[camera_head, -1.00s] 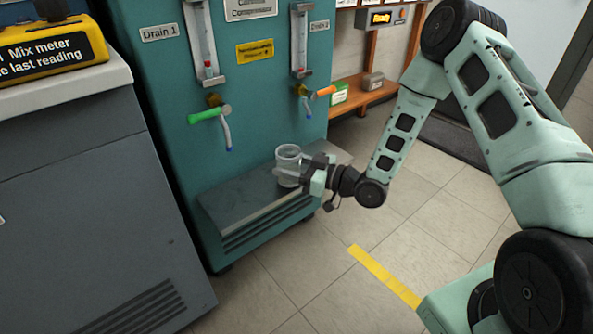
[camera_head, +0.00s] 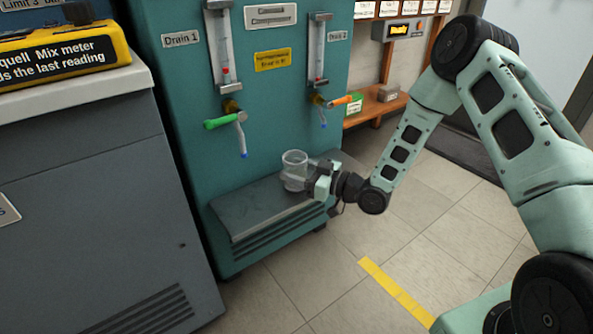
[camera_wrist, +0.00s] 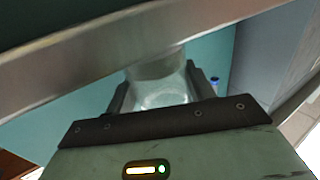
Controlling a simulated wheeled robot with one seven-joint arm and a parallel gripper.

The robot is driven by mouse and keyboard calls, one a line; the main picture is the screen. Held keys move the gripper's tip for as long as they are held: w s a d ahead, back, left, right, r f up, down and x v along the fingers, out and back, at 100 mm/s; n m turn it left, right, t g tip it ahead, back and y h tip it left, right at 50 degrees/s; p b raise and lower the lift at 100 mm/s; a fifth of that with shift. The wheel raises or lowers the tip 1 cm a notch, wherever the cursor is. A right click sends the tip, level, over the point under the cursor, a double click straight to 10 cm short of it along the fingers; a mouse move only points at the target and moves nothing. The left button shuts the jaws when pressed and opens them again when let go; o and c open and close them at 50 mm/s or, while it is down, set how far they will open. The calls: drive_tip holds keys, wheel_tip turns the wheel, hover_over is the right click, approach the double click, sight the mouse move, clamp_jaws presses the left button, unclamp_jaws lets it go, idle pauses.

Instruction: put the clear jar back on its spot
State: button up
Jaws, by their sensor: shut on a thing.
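The clear jar (camera_head: 294,169) is upright over the right part of the teal bench's grey ledge (camera_head: 245,212). My gripper (camera_head: 307,176) reaches it from the right and is shut on it. In the wrist view the jar (camera_wrist: 163,92) sits between the two dark fingers of my gripper (camera_wrist: 163,90). I cannot tell whether the jar's base touches the ledge. No marked spot for the jar can be made out.
Above the ledge are a green-handled drain tap (camera_head: 222,122) and an orange-handled one (camera_head: 340,101). A grey cabinet (camera_head: 90,220) with a yellow meter (camera_head: 60,55) stands at left. An orange shelf (camera_head: 378,104) is behind. Tiled floor with yellow tape (camera_head: 395,291) is open in front.

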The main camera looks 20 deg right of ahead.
drive_tip(key=shift+f, duration=0.4)
drive_tip(key=o, duration=1.2)
drive_tip(key=shift+c, duration=0.2)
drive_tip(key=shift+d, duration=0.1)
drive_tip(key=p+v, duration=0.4)
drive_tip(key=v, duration=1.3)
drive_tip(key=shift+s+r, duration=0.15)
